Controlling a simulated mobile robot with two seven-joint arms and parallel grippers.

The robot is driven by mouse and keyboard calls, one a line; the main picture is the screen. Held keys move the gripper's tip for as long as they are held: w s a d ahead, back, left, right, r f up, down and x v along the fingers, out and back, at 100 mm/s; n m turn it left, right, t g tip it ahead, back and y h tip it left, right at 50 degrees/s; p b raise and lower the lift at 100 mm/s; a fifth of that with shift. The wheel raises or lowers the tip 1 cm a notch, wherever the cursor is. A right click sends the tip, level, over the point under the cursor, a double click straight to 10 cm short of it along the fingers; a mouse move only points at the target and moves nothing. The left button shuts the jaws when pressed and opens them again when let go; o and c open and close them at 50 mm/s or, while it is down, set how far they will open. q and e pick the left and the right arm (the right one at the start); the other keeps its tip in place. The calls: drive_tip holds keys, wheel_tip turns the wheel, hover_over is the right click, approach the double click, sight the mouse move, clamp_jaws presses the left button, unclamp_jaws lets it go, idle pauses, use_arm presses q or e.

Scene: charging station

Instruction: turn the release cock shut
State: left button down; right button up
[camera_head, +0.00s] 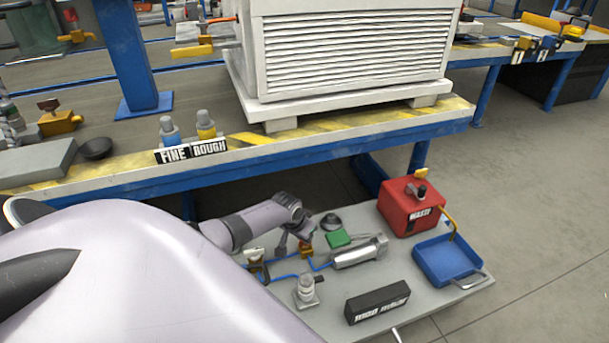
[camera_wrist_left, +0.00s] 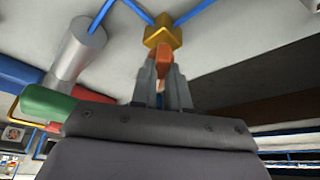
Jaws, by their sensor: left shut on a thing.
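A small brass cock with an orange handle (camera_head: 306,252) sits on the blue tubing of the low grey board. In the left wrist view its brass body (camera_wrist_left: 163,33) is just beyond my fingertips, with blue tubes leaving it on two sides. My left gripper (camera_head: 295,242) reaches down to it, and in the wrist view the fingers (camera_wrist_left: 163,82) are shut on the orange handle (camera_wrist_left: 163,60). The fingers hide part of the handle, and I see no label on this cock. A second brass cock (camera_head: 258,265) with a dark handle stands to its left. My right gripper is not in view.
On the board are a grey cylinder (camera_head: 360,252), a green block (camera_head: 339,239), a glass-like fitting (camera_head: 306,290), a black display box (camera_head: 378,302), a red box (camera_head: 411,207) and a blue tray (camera_head: 447,260). A blue-edged bench (camera_head: 300,146) overhangs behind.

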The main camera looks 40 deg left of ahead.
use_arm(q)
drive_tip(key=shift+a+f+m+h+b, duration=0.2)
drive_tip(key=shift+m+h+b, duration=0.25)
drive_tip(key=shift+m, duration=0.55)
drive_tip(key=shift+m+b, duration=0.3)
drive_tip(key=shift+m, duration=0.2)
drive_tip(key=shift+a+r+m+h+b, duration=0.1)
drive_tip(key=shift+m+h+b, duration=0.45)
drive_tip(key=shift+m, duration=0.55)
drive_tip(key=shift+m+h, duration=0.4)
drive_tip(key=shift+m, duration=0.6)
drive_tip(key=shift+a+g, duration=0.1)
drive_tip(key=shift+g, duration=0.2)
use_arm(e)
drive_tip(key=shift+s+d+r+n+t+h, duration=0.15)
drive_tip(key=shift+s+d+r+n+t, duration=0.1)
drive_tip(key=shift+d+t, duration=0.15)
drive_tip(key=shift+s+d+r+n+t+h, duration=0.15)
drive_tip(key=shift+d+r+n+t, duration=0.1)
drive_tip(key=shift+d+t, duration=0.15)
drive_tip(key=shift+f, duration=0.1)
use_arm(q)
drive_tip(key=c, duration=1.1)
unclamp_jaws()
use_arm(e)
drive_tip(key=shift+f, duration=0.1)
